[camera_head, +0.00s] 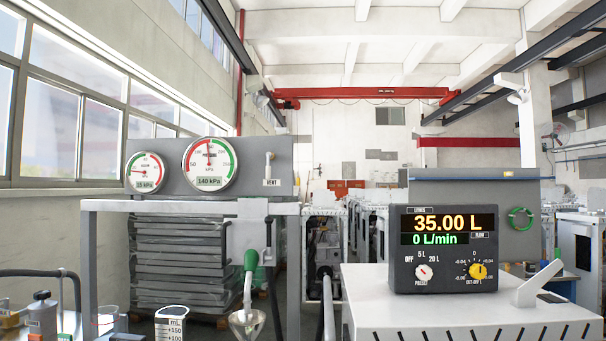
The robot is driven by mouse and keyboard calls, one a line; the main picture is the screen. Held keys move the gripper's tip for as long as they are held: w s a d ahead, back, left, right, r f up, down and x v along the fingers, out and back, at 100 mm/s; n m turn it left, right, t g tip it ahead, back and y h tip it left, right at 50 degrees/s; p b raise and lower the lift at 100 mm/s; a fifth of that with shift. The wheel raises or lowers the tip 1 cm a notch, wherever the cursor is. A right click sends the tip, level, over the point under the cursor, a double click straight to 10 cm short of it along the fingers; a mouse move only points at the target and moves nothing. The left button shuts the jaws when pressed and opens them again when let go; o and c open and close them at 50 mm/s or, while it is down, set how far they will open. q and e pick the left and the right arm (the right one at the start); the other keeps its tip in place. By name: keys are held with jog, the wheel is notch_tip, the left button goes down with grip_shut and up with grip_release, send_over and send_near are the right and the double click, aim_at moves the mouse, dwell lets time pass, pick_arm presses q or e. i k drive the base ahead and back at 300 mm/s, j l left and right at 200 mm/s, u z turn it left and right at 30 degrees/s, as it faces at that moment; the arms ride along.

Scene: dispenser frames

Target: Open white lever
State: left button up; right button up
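A white lever (538,284) stands on the top right of a white cabinet (440,312) in the head view. It slants up to the right, with its upper end raised above the cabinet top. A smaller white lever (268,166) stands upright above a "VENT" label on the grey gauge panel (282,150). Neither of my grippers is in view, and nothing of mine touches either lever.
A dark meter (443,249) reading 35.00 L and 0 L/min stands on the cabinet. Two round gauges (210,163) sit on the left panel. A green-topped nozzle (250,262) hangs over a funnel (246,322). A measuring jug (171,322) stands lower left.

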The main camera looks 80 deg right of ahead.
aim_at(268, 169)
jog(key=z, duration=1.45)
